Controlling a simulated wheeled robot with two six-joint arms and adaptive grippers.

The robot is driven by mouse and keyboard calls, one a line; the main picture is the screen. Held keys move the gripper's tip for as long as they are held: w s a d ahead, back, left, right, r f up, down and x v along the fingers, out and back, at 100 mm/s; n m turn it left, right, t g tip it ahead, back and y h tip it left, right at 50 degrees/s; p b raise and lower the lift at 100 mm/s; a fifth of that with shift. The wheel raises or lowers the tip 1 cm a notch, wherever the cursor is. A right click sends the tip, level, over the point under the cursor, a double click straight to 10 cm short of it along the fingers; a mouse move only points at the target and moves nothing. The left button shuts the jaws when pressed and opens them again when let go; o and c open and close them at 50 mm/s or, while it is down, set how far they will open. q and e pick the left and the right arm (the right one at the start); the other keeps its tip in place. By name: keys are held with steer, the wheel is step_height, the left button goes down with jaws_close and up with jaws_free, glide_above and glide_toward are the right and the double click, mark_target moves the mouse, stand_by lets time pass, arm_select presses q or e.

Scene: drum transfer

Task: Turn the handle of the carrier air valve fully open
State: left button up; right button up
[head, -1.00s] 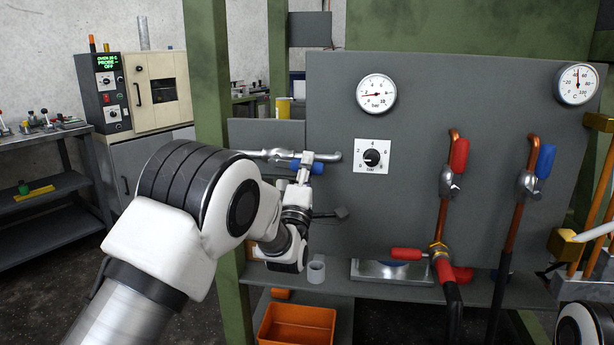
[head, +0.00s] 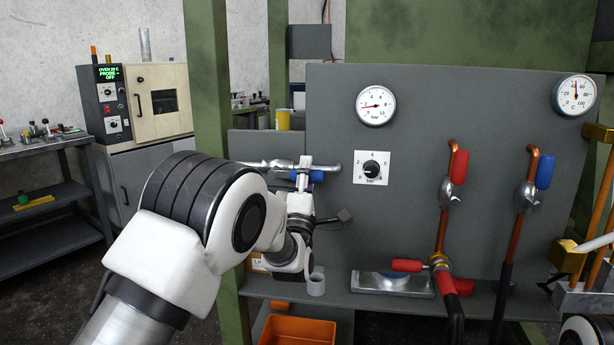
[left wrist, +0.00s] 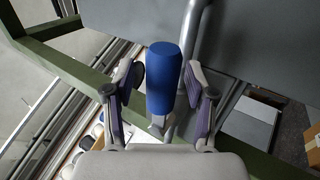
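The carrier air valve appears to be the one with a blue handle (head: 315,176) on the horizontal silver pipe (head: 262,165), at the left of the grey panel. In the left wrist view the blue handle (left wrist: 163,75) stands between the two fingers of my left gripper (left wrist: 166,82). The fingers are spread, with a narrow gap on each side of the handle. In the head view my left gripper (head: 303,187) is just at the handle, and its fingers are partly hidden. My right gripper is not clearly seen.
The panel (head: 410,150) carries a bar gauge (head: 376,105), a dial knob (head: 371,169) and a temperature gauge (head: 576,95). Red (head: 459,167) and blue (head: 545,172) handles sit on copper pipes at right. A grey cup (head: 316,284) stands on the shelf below my left wrist, above an orange bin (head: 297,331).

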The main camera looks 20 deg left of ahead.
arm_select(q)
steer(key=v, duration=1.2)
steer(key=shift+f, duration=0.1)
stand_by(0.8)
